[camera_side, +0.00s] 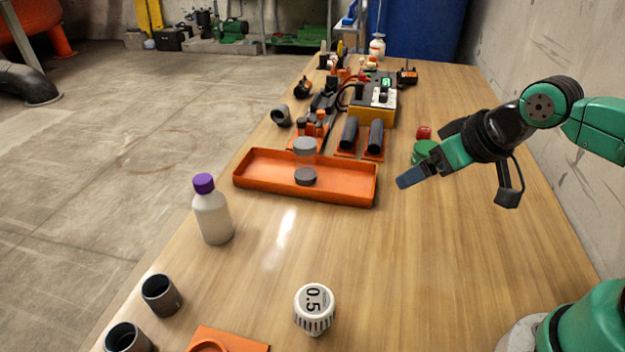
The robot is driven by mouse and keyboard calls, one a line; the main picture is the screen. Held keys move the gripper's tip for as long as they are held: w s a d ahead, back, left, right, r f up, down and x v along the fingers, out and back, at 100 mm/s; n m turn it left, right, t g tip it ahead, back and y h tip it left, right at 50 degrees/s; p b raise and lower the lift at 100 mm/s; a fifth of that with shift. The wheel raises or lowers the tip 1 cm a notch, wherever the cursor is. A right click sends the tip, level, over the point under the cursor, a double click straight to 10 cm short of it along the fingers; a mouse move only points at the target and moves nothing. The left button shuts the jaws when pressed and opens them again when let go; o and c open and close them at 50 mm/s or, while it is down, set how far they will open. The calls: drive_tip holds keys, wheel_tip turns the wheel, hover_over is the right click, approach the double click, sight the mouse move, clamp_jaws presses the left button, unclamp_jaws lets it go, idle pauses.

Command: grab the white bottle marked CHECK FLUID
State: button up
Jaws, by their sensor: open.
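A white bottle (212,218) with a purple cap stands upright on the wooden table near its left edge. No CHECK FLUID marking is readable on the side I see. Another small white bottle (377,48) with a reddish cap stands at the far end of the table; its marking is too small to read. My gripper (408,181) is open and empty above the table, right of the orange tray. It is well to the right of the purple-capped bottle and apart from it.
An orange tray (250,183) holds a clear cylinder with grey ends. Grey pipe pieces (161,295) and a white knob marked 0.5 (314,309) are in front. A yellow-black device (375,100) and several small parts crowd the back. The middle front and right of the table are clear.

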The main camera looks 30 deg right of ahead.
drive_tip(key=shift+o, duration=0.4)
drive_tip(key=m+y, duration=0.8)
drive_tip(key=m, duration=0.3)
approach(211, 205)
drive_tip(key=w+d+r, duration=0.1)
drive_tip(key=d+r, duration=0.1)
drive_tip(key=d, duration=0.6)
drive_tip(key=w+a+f+m+y, duration=0.1)
drive_tip(key=a+f+m+y, duration=0.1)
drive_tip(key=f+m, duration=0.1)
drive_tip(key=w+a+f+m+y, duration=0.2)
drive_tip(key=a+f+m+y, duration=0.1)
drive_tip(key=m, duration=0.1)
drive_tip(key=w+a+f+m+y, duration=0.1)
drive_tip(key=a+f+m+y, duration=0.1)
drive_tip(key=a+m+y, duration=0.1)
drive_tip(key=shift+w+a+f+g, duration=0.15)
drive_tip(key=shift+a+f+g, duration=0.15)
drive_tip(key=shift+f, duration=0.1)
drive_tip(key=shift+f+m+y, duration=0.25)
drive_tip(key=shift+m+y, duration=0.05)
drive_tip(key=shift+m, duration=0.2)
drive_tip(key=shift+a+f, duration=0.1)
drive_tip(key=shift+a, duration=0.05)
drive_tip(key=shift+x, duration=2.65)
